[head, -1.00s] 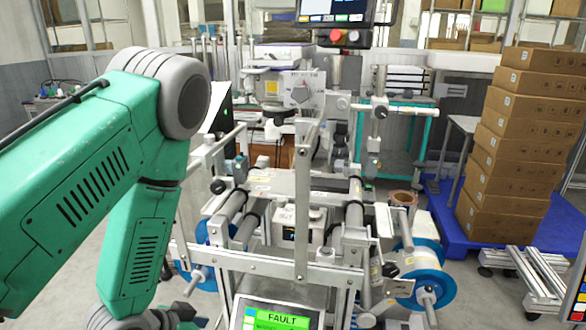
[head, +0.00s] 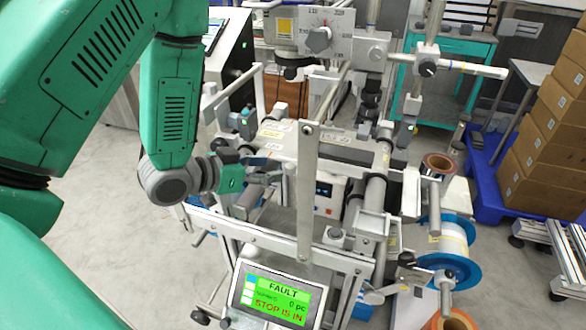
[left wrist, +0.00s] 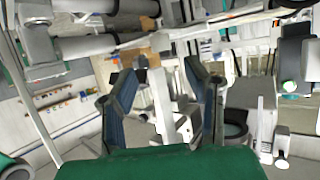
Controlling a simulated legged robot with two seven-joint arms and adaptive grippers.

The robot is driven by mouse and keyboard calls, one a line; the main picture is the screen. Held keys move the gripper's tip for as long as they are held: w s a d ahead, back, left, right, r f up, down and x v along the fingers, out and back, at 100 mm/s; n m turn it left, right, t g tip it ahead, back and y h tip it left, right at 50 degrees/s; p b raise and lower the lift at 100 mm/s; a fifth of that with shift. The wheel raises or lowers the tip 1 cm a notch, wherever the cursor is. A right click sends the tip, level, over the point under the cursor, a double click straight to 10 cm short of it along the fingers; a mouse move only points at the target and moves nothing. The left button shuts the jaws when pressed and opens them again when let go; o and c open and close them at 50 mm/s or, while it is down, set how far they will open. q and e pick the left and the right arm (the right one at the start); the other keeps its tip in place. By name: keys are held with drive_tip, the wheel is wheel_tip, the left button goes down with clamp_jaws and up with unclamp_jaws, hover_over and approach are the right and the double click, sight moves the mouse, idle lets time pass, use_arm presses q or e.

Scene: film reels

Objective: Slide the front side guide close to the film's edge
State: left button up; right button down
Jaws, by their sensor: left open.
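My left gripper (head: 270,168) reaches in from the left at the left end of the machine's flat grey bed plate (head: 340,150). Its fingers are apart. In the left wrist view its two dark fingers (left wrist: 162,105) stand open, with a pale upright machine part (left wrist: 160,100) seen between and beyond them. I cannot tell whether the fingers touch it. The front side guide is not clearly distinguishable; the gripper covers part of that area. The film's edge on the bed is not clear either. A film roll (head: 438,166) sits at the right. My right gripper is not in view.
An upright metal bar (head: 308,190) stands in front of the bed, right of the gripper. A screen reading FAULT (head: 275,298) is below. A blue-flanged reel (head: 450,248) is at the right, and stacked cartons (head: 550,130) stand beyond. Open floor lies to the left.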

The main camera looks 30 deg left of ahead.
sight(288, 166)
use_arm(q)
drive_tip(key=x, duration=0.6)
drive_tip(key=shift+w+a+f, duration=0.15)
drive_tip(key=shift+w+f, duration=0.1)
drive_tip(key=shift+w, duration=0.1)
drive_tip(key=shift+w+d, duration=0.2)
drive_tip(key=shift+w, duration=0.1)
clamp_jaws()
